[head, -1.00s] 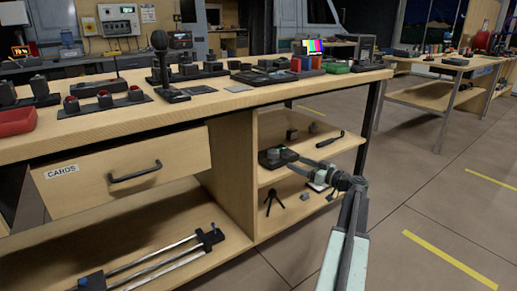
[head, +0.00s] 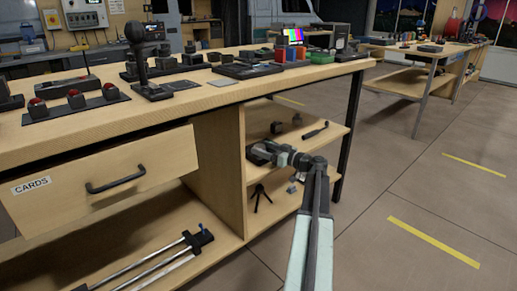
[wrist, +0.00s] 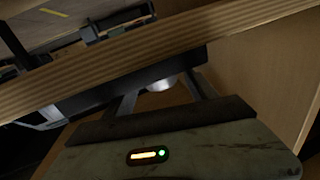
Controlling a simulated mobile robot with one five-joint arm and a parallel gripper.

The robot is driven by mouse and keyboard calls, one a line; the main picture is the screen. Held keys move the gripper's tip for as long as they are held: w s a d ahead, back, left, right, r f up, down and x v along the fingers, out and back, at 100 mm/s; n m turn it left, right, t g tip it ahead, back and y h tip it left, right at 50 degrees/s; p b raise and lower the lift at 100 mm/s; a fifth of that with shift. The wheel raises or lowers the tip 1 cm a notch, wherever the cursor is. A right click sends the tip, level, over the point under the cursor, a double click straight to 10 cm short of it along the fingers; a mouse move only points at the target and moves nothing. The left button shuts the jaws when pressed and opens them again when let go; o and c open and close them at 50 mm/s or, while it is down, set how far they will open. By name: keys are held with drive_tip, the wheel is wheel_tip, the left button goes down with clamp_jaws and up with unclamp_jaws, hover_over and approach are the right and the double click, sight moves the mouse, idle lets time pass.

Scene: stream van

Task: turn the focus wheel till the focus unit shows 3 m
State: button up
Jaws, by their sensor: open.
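A dark unit with a grey round knob, seemingly the focus unit with its focus wheel, sits on the middle shelf under the bench. In the head view my gripper (head: 262,152) reaches in front of it and hides most of it. In the wrist view my gripper's two fingers (wrist: 160,86) are apart, and a pale, round, shiny part, likely the focus wheel (wrist: 160,85), shows between them. I cannot tell whether the fingers touch it. A dark body (wrist: 95,95) lies behind them. No distance reading is legible.
A shelf board edge (wrist: 110,70) crosses the wrist view close beyond the fingers. A small dark block (head: 277,128) and a dark-handled tool (head: 315,131) share the shelf. A small tripod (head: 259,196) stands below. The open CARDS drawer (head: 110,172) juts out left.

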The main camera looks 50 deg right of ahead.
drive_tip(key=shift+w+a, duration=0.15)
drive_tip(key=shift+w, duration=0.75)
drive_tip(key=c, duration=1.4)
drive_tip(key=shift+s+a+m+h, duration=0.1)
drive_tip(key=shift+a+m+h, duration=0.25)
drive_tip(key=shift+m+h, duration=0.65)
drive_tip(key=shift+o, duration=0.2)
drive_tip(key=shift+m+h, duration=0.4)
drive_tip(key=shift+h, duration=0.8)
drive_tip(key=shift+d+m+g+h, duration=0.2)
drive_tip(key=shift+m+h, duration=0.5)
drive_tip(key=shift+h, duration=0.35)
drive_tip(key=shift+d+m+g+h, duration=0.1)
drive_tip(key=shift+m+g+h, duration=0.1)
drive_tip(key=shift+m+h, duration=0.7)
